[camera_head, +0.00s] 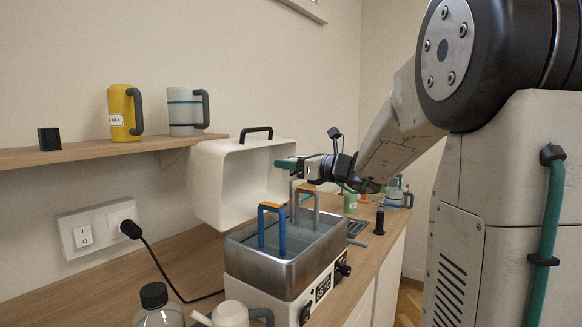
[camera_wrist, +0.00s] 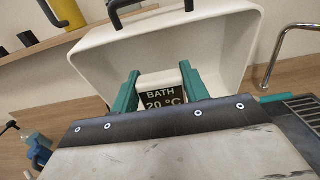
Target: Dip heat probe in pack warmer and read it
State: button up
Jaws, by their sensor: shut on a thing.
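The pack warmer (camera_head: 262,272) is a steel tank on a white base with knobs and a small display, standing on the wooden counter. Its white lid (camera_head: 215,185) is open behind it and fills the back of the wrist view. A blue handle (camera_head: 267,230) and a grey handle (camera_head: 315,212), both with orange parts, rise from the tank. My gripper (camera_head: 287,164) is above the tank, near the lid. In the wrist view, its teal fingers (camera_wrist: 157,84) are shut on the heat probe (camera_wrist: 162,78), a white body whose dark display reads BATH 20 °C. The probe's lower end is hidden.
A shelf (camera_head: 90,153) above holds a yellow jug (camera_head: 122,112), a pale jug (camera_head: 184,110) and a black block (camera_head: 49,139). A black cable runs from the socket (camera_head: 95,228). A bottle (camera_head: 157,305) and a pale jug (camera_head: 232,314) stand in front.

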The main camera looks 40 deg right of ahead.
aim_at(291, 188)
jog(key=shift+f, duration=3.6)
jog(key=shift+r, duration=0.1)
jog(key=shift+r, duration=4.4)
jog(key=shift+r, duration=2)
